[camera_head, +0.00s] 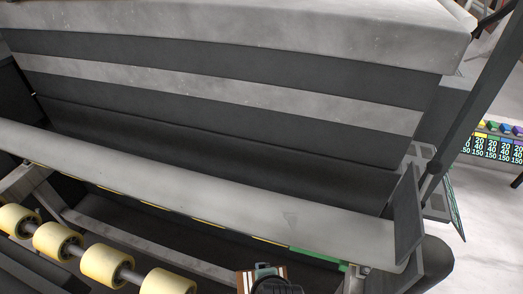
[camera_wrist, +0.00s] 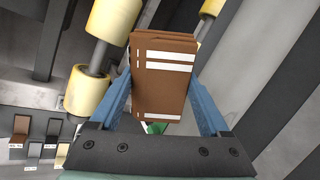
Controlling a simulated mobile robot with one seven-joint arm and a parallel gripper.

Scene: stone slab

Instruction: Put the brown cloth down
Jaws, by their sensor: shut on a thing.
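The brown cloth (camera_wrist: 160,100) is a folded brown block with white stripes, upright in the middle of the wrist view. My gripper (camera_wrist: 160,80) has blue fingers on both sides of the cloth and is shut on it. In the head view, a small part of the brown cloth (camera_head: 243,279) shows at the bottom edge, beside the dark top of my gripper (camera_head: 268,283). The rest of the gripper and cloth is cut off there. The cloth appears held above the rollers and rails, touching nothing else that I can see.
A large grey stone slab (camera_head: 250,30) on dark layers fills the back. A long pale rail (camera_head: 200,195) runs in front of it. Yellow rollers (camera_head: 60,240) on a shaft stand at the lower left. A rack with coloured items (camera_head: 495,143) stands at the right on pale floor.

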